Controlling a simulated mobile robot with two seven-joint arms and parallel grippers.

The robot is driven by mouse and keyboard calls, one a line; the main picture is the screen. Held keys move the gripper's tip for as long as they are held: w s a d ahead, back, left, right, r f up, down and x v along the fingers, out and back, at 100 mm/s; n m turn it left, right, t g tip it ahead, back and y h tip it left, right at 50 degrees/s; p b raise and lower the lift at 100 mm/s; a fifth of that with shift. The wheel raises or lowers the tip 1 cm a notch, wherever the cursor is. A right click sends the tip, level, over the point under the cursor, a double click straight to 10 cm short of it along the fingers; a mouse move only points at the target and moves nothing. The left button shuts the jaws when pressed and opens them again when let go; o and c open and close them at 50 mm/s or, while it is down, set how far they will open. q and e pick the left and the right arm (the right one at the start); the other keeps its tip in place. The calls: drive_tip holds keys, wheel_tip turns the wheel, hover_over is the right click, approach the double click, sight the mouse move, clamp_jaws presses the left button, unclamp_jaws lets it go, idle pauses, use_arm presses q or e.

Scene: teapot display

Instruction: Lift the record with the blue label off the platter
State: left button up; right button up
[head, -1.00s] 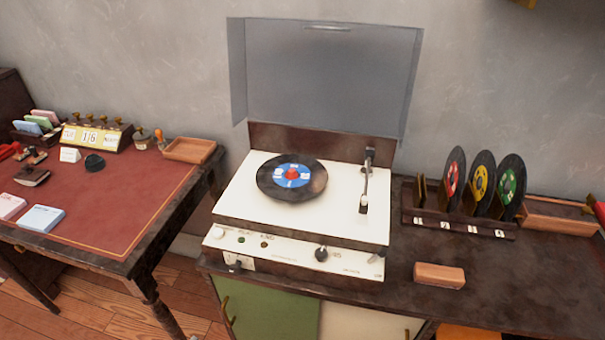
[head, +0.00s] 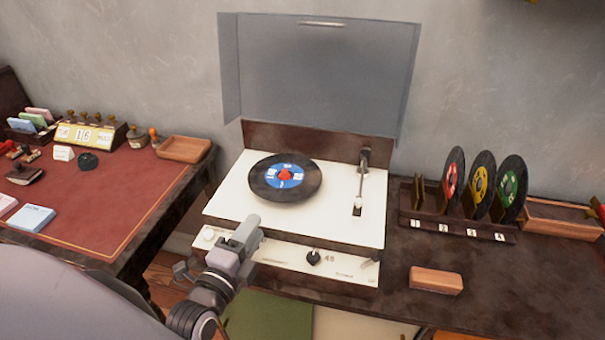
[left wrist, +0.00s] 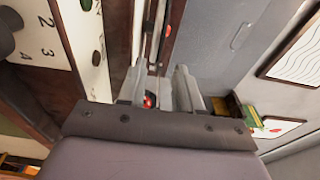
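The black record with the blue label (head: 285,187) lies flat on the platter of the white turntable (head: 330,217). A red piece is at the centre of its label. The tonearm (head: 360,183) stands to the right, clear of the record. My left gripper (head: 250,232) is over the turntable's front edge, in front of and lower in the picture than the record, apart from it. In the left wrist view its fingers (left wrist: 160,88) are spread, with a small red spot visible between them. My right gripper is not in view.
A rack with red, yellow and green label records (head: 480,188) and a wooden block (head: 436,280) are to the right. A red-topped desk (head: 110,205) with stationery is at the left.

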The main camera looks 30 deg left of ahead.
sight(265, 220)
use_arm(q)
drive_tip(key=shift+w+a+r+p, duration=0.1)
drive_tip(key=shift+w+a, duration=0.1)
drive_tip(key=shift+w, duration=0.9)
drive_tip(key=shift+w+a+p, duration=0.1)
drive_tip(key=shift+w+a, duration=0.15)
drive_tip(key=shift+w, duration=0.9)
drive_tip(key=shift+w+a+r+p, duration=0.1)
drive_tip(key=shift+w+a, duration=0.1)
drive_tip(key=shift+w, duration=0.9)
clamp_jaws()
